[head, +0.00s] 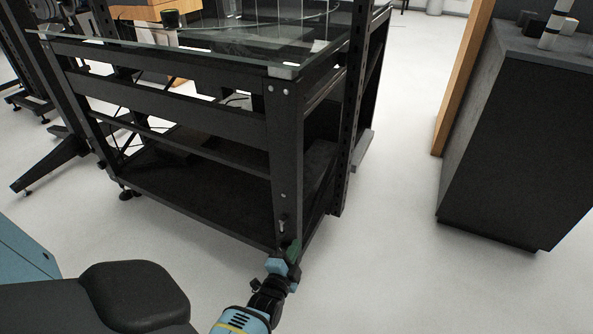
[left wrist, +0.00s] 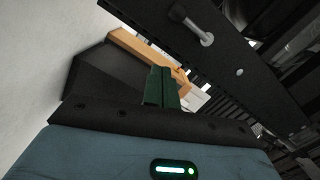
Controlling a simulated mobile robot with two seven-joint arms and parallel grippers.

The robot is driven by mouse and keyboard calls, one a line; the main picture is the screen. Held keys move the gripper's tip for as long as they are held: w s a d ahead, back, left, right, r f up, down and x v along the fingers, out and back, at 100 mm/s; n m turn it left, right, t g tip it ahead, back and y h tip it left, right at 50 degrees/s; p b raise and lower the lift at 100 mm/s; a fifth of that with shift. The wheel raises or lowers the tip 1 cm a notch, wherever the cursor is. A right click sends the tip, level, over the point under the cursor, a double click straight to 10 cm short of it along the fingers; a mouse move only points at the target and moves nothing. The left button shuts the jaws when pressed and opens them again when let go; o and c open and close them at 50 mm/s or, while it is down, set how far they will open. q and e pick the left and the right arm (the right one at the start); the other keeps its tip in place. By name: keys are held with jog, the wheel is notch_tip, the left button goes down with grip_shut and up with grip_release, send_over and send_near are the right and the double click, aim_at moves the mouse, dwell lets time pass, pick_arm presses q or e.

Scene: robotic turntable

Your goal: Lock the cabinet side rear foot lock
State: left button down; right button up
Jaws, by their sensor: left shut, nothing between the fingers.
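The black metal frame (head: 285,150) with a glass top stands in the middle of the head view. A small lever with a silver stem (head: 282,226), apparently the foot lock, sits low on its near corner leg. The left wrist view shows this lever (left wrist: 190,26) at the top, with a dark grip and bright metal stem on the black leg (left wrist: 225,65). My left gripper (head: 293,250), with green fingers, is just below the lever near the foot. Its fingers (left wrist: 161,87) are shut and empty, apparently apart from the lever. The foot's bottom is hidden behind my gripper. My right gripper is not in view.
A dark grey cabinet (head: 510,140) with a wooden panel (head: 462,75) stands at the right. Bare pale floor (head: 400,235) lies between it and the frame. The frame's low shelf (head: 215,190) and a black stand's foot (head: 50,165) are at the left.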

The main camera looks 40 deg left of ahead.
pick_arm(q)
jog(key=p+v, duration=0.2)
jog(key=v, duration=0.6)
jog(key=shift+s, duration=0.4)
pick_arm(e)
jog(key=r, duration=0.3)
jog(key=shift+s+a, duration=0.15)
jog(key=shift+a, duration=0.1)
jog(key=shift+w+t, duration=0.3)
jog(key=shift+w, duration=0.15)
